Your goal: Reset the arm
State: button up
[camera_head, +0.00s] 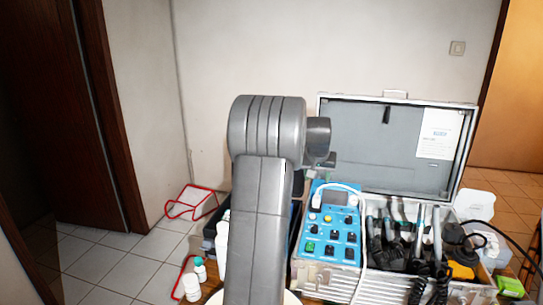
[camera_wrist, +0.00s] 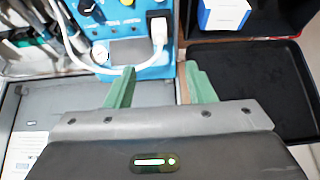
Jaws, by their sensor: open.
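My arm stands up in the middle of the head view, with its upper links raised in front of the dental case. In the wrist view my gripper (camera_wrist: 160,72) is open, its two green fingers apart with nothing between them. The fingers point toward the edge of the blue control panel (camera_wrist: 125,50) and the strip beside it. In the head view my gripper is mostly hidden behind the arm, so I cannot make out its fingers there.
The open silver case (camera_head: 390,150) holds the blue panel (camera_head: 330,225) and several black handpieces (camera_head: 400,240). A black tray (camera_wrist: 250,90) lies right in the wrist view, below a white-and-blue box (camera_wrist: 223,14). White bottles (camera_head: 191,287) and a red-framed item (camera_head: 192,202) are left of my arm.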

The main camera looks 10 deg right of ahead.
aim_at(317, 195)
jog(key=p+x, duration=0.2)
jog(key=x, duration=1.1)
jog(key=shift+w+r, duration=0.1)
